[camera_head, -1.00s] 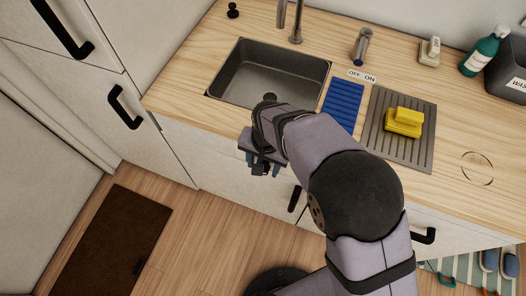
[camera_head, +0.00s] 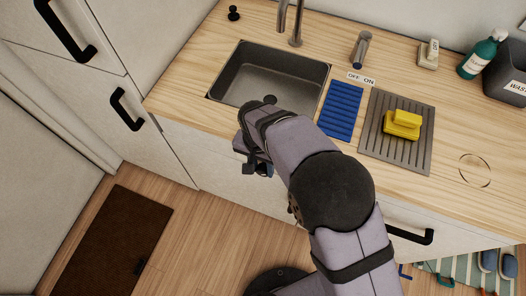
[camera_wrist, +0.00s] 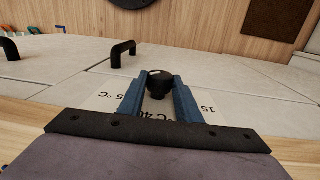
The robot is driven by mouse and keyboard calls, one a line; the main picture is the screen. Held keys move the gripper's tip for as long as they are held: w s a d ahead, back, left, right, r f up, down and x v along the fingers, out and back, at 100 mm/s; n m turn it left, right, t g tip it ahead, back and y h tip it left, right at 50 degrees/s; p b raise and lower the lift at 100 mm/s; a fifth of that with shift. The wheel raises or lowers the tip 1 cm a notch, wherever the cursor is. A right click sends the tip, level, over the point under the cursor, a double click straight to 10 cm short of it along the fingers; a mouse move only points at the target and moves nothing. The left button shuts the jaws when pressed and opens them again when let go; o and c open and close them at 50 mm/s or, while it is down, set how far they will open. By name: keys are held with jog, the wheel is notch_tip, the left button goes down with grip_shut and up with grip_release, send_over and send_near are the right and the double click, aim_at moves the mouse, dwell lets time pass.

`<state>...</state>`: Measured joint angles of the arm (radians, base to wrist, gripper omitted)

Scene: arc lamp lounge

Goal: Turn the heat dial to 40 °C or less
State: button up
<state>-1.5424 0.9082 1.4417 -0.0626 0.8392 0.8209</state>
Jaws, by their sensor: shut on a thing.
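The heat dial is a dark round knob (camera_wrist: 160,84) in the wrist view, sitting between the two blue fingers of my gripper (camera_wrist: 159,88). My gripper is shut on it. A white scale plate (camera_wrist: 108,101) lies around the knob, with upside-down markings partly hidden by the fingers: a "5 °C" at the left, "15" at the right and "40" near the bottom. I cannot tell which marking the knob points to. In the head view my gripper (camera_head: 257,167) is at the counter's front below the sink, and my arm hides the dial.
The steel sink (camera_head: 225,83) is set in the wooden counter. Black cabinet handles (camera_wrist: 122,50) stick out nearby.

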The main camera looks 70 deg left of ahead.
aim_at(260, 167)
jog(key=o, duration=1.1)
jog(key=shift+r, duration=0.1)
jog(key=shift+s+a+r+b, duration=0.15)
jog(key=shift+r+b, duration=0.3)
jog(key=shift+r, duration=1.35)
jog(key=shift+s+a+r+b, duration=0.1)
jog(key=shift+r+b, duration=0.35)
jog(key=shift+r, duration=1.35)
jog(key=shift+c, duration=0.2)
